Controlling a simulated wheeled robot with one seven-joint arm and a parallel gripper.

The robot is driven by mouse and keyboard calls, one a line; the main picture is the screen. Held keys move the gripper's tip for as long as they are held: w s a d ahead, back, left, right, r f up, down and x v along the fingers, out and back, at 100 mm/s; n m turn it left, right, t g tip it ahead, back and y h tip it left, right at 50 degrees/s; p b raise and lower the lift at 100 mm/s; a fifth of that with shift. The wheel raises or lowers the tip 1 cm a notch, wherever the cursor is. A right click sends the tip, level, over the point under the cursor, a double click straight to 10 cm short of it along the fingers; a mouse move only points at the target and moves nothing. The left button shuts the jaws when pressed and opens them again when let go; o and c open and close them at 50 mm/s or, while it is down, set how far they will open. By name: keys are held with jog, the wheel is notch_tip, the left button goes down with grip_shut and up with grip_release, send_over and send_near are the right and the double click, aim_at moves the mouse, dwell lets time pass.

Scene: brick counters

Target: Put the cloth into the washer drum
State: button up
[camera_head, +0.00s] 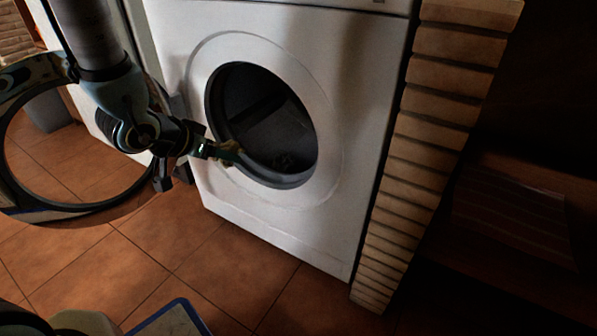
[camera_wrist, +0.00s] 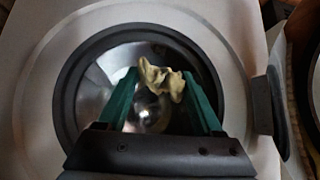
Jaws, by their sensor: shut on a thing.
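The white washer (camera_head: 350,130) stands at the centre of the head view with its round drum opening (camera_head: 265,120) uncovered. The round door (camera_head: 95,207) is swung open to the left. My gripper (camera_head: 228,150) is at the left edge of the opening. It is shut on the cloth (camera_wrist: 160,78), a small crumpled yellow-green piece, which also shows in the head view (camera_head: 232,153). In the wrist view the cloth is between the green fingertips, in front of the shiny drum interior (camera_wrist: 148,108). I cannot tell how far the cloth is inside the rim.
A brick pillar (camera_head: 430,140) stands close against the washer's right side. The open door's ring lies beside and behind my arm. A blue-edged flat item (camera_head: 170,320) is at the bottom of the head view. The tiled floor (camera_head: 235,270) before the washer is clear.

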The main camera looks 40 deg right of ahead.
jog(key=shift+s+d+f+m+g+b, duration=0.15)
jog(key=shift+s+d+f+b, duration=0.15)
jog(key=shift+f, duration=0.1)
jog(key=shift+s+d+f+m+g+b, duration=0.2)
jog(key=shift+f+b, duration=0.1)
jog(key=shift+f, duration=0.1)
jog(key=shift+d, duration=0.3)
jog(key=w+d+b, duration=0.2)
jog(key=d, duration=0.7)
jog(key=w+d+b, duration=0.1)
jog(key=w+d, duration=0.2)
jog(key=d, duration=0.7)
notch_tip(320, 180, down, 7)
jog(key=b, duration=0.7)
jog(key=shift+a+r, duration=0.1)
